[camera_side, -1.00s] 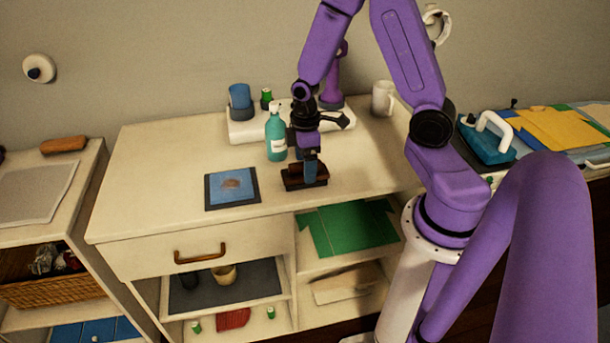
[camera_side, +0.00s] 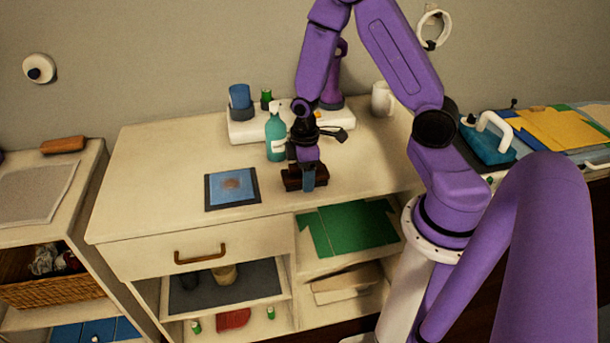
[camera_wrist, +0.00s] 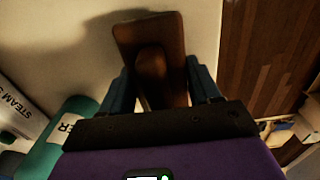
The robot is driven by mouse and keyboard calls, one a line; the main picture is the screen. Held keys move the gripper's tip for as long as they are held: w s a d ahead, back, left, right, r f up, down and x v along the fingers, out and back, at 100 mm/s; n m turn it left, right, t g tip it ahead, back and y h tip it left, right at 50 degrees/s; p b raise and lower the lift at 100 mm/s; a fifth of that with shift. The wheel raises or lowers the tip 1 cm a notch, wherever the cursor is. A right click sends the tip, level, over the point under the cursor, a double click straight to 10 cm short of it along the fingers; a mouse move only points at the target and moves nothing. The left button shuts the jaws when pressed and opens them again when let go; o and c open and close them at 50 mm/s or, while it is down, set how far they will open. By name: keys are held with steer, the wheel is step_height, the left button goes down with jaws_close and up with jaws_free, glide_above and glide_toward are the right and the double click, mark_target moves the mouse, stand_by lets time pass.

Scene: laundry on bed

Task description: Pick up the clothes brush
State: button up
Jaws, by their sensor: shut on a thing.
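The clothes brush (camera_side: 292,181) is dark brown, with a wooden back and a raised grip. It is near the front of the cream dresser top (camera_side: 160,165). My gripper (camera_side: 309,180) points down at it, with a blue finger across its near side. In the wrist view the brush (camera_wrist: 150,30) extends forward between the two blue fingers of my gripper (camera_wrist: 160,88), which are shut on its grip. A dark shadow lies to its left. I cannot tell whether its underside touches the dresser top.
A teal pump bottle (camera_side: 276,137) stands close behind and left of the brush. A blue framed mat (camera_side: 212,194) lies to the left. A white steam unit (camera_side: 243,130) and a white mug (camera_side: 381,97) stand at the back. The dresser's front edge is close.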

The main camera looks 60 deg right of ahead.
steer(key=shift+r, duration=5)
